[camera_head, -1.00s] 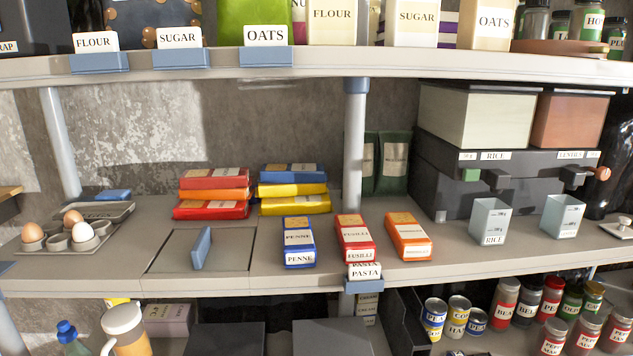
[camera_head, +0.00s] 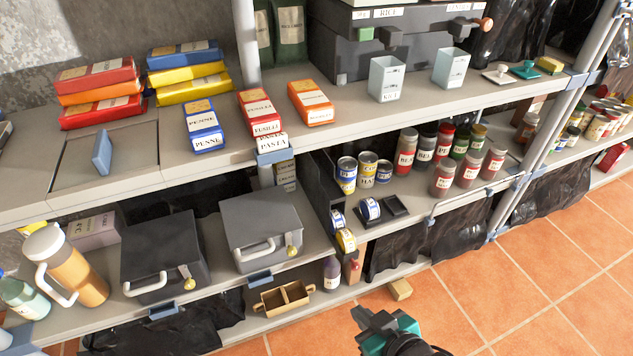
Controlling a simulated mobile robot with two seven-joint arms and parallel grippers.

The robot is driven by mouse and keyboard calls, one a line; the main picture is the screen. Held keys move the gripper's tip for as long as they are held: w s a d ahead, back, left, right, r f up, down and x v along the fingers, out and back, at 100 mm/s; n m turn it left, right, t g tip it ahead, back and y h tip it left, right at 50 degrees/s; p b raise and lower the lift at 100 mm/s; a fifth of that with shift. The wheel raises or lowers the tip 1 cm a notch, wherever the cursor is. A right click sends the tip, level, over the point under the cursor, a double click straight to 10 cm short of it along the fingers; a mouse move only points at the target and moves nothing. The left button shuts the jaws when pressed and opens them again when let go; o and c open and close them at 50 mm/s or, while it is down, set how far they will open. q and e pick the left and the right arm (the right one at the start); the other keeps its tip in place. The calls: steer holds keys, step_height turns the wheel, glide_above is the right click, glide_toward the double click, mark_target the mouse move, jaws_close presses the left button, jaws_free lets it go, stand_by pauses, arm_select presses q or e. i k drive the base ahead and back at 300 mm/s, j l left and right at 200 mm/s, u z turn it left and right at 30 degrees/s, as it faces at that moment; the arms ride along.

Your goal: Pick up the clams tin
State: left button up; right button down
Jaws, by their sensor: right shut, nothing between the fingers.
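Several small tins stand or lie on the lower shelf, in and by a dark rack. They include a blue-and-yellow tin (camera_head: 347,175), a yellow-banded tin (camera_head: 367,169) and a shorter tin (camera_head: 383,172). Two tins with blue and white show below them, one at the left (camera_head: 338,218) and one at the right (camera_head: 370,209). A yellow-labelled tin (camera_head: 346,240) is lowest. The labels are too small to tell which is the clams tin. My right gripper (camera_head: 368,320) is shut and empty, over the floor in front of the shelves, apart from the tins. My left gripper is out of view.
Red and green spice jars (camera_head: 443,174) stand right of the tins. An empty dark tray (camera_head: 396,207) is beside the lower tins. Two grey boxes (camera_head: 262,220) are to the left.

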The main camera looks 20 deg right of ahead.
mark_target(346, 240)
steer(key=k+z, duration=0.1)
steer(key=z, duration=0.75)
